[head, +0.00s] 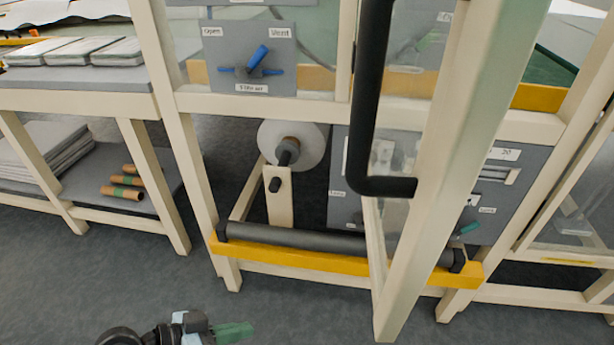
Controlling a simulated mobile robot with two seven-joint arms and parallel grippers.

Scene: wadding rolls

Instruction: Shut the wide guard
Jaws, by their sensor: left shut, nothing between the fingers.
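The wide guard (463,150) is a clear panel in a cream frame with a long black bar handle (368,90). It stands swung out from the machine toward me, so it is open. The bay behind it shows a white roll (305,148) on a spindle. My left gripper (238,331) is low at the bottom edge, with green fingertips shut and empty. It is in front of the machine, well below the handle and apart from the guard. My right gripper is not in view.
A yellow bar (300,261) and a dark roller (300,238) run along the machine's low front. A grey panel with a blue knob (256,58) is above. A cream bench (75,100) with stacked pads stands left. The grey floor (130,275) in front is clear.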

